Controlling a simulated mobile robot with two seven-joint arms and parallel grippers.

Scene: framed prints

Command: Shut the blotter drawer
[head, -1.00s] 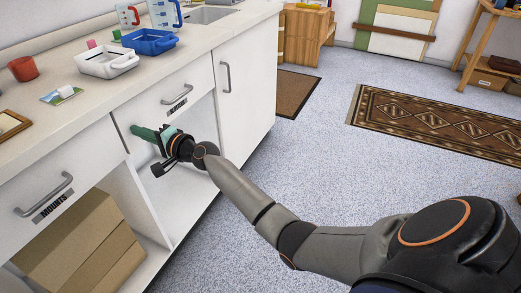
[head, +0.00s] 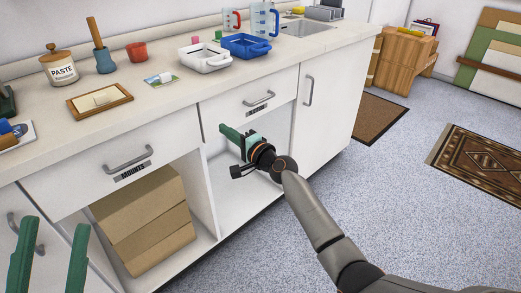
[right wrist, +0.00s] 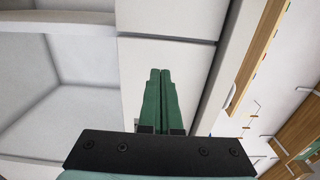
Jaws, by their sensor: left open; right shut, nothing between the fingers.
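The right-hand drawer (head: 235,109), white with a grey bar handle and a small label too blurred to read surely, sits under the counter. It looks about flush; I cannot tell whether a small gap is left. My right gripper (head: 224,131) is shut and empty, its green fingertips at the lower left of that drawer front. In the right wrist view the shut fingers (right wrist: 160,72) point at a white panel (right wrist: 140,58); contact is unclear. My left gripper (head: 56,224) is open and empty at the bottom left, in front of the cabinets.
The drawer labelled MOUNTS (head: 85,170) is to the left, above an open bay with brown boxes (head: 150,225). A cabinet door (head: 325,110) is to the right. The counter holds a white tray (head: 205,60), a blue tray (head: 245,46) and jars.

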